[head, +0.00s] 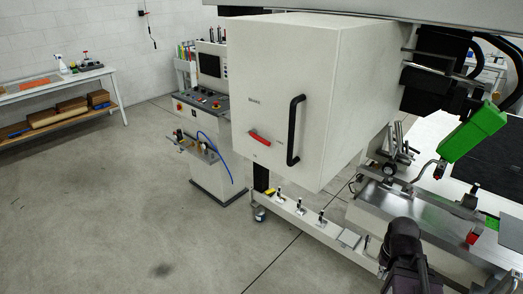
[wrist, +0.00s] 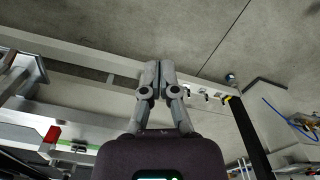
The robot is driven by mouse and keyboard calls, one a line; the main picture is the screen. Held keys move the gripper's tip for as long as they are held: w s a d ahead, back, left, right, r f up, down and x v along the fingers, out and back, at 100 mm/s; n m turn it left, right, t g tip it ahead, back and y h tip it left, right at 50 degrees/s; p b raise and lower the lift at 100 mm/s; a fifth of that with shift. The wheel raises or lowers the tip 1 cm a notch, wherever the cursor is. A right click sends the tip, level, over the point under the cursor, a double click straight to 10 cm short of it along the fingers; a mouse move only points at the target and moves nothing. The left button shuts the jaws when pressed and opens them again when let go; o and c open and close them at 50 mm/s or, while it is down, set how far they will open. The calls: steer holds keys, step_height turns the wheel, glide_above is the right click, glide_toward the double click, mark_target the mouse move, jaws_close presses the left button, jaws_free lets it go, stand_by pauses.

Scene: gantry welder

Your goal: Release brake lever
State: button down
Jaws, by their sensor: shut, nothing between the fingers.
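The red brake lever (head: 259,137) is on the front face of a white cabinet (head: 275,85) in the head view, under small dark lettering. It slants slightly down to the right. A tall black handle (head: 295,130) stands upright just right of it. My gripper (wrist: 158,68) shows in the wrist view with its two grey fingers together and nothing between them. It is over the floor and the machine's low rail, apart from the lever. The lever does not show in the wrist view. In the head view only my dark arm shows at the bottom right; the fingertips cannot be made out.
A green welding head (head: 470,138) hangs at the right above a metal workbench (head: 440,225). A low white rail (head: 310,222) with several small toggle clamps runs below the cabinet. A control console (head: 207,100) stands behind left. The floor (head: 120,210) at left is clear.

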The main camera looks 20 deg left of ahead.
steer(key=w+a+r+n+t+h+b, duration=0.3)
steer(key=w+a+n+t+h+b, duration=0.7)
steer(key=w+a+n, duration=0.45)
steer(key=s+a+r+n+t+b, duration=0.1)
steer(key=s+a+r+n+t, duration=0.1)
steer(key=a, duration=0.9)
steer(key=s+a+r+n+t+b, duration=0.2)
steer(key=a+r+n+t, duration=0.3)
steer(key=a+n, duration=0.3)
steer(key=s+a+r+n+t+b, duration=0.2)
steer(key=a+n+t, duration=0.3)
steer(key=a, duration=0.9)
steer(key=shift+s+a+r+h, duration=0.3)
steer(key=shift+r+h, duration=0.1)
steer(key=shift+r, duration=0.5)
steer(key=shift+w+d+r, duration=0.1)
steer(key=shift+w, duration=0.1)
